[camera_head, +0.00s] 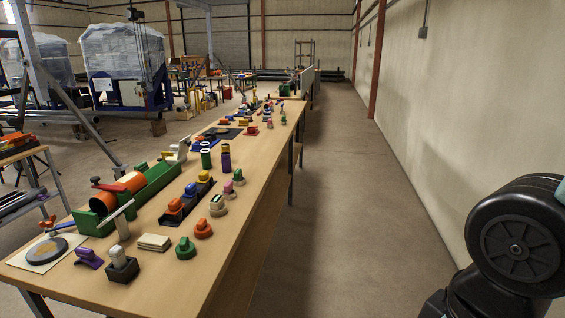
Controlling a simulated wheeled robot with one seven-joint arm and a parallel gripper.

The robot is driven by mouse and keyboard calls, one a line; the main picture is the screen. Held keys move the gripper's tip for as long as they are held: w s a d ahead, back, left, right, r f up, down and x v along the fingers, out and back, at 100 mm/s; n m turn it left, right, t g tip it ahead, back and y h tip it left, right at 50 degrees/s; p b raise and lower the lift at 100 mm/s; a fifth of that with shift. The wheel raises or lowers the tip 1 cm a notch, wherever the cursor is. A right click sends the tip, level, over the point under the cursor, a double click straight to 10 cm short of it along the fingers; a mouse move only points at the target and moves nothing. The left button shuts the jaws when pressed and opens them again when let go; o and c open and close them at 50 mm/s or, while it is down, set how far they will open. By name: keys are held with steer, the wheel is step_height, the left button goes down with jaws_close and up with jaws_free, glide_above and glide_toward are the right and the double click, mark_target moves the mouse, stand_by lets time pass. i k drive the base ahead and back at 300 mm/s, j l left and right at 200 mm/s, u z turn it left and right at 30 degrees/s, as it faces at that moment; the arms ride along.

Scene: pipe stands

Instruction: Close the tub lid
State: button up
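I cannot make out a tub or a lid for certain among the small items on the long wooden table (232,212). A dark open-topped block (122,270) with a grey piece standing in it is at the near end. A green cylinder (206,160) and a purple cylinder (226,162) stand upright farther along. My gripper is not in view. Only a black rounded part of my own body shows at the lower right.
A green trough (160,183) with an orange pipe (103,203) lies along the table's left side. Several coloured knobbed pieces, including a green one (186,248) and an orange one (203,229), line the right side. The floor aisle (345,200) between table and wall is clear.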

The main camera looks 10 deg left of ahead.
mark_target(184, 146)
steer(key=i+l+u, duration=0.1)
steer(key=i+u, duration=0.35)
steer(key=i+l+u, duration=0.25)
steer(key=i+u, duration=0.2)
steer(key=i+l+u, duration=0.9)
steer(key=l, duration=0.15)
steer(key=i+l+u, duration=0.25)
steer(key=l+u, duration=0.2)
steer(key=l, duration=0.2)
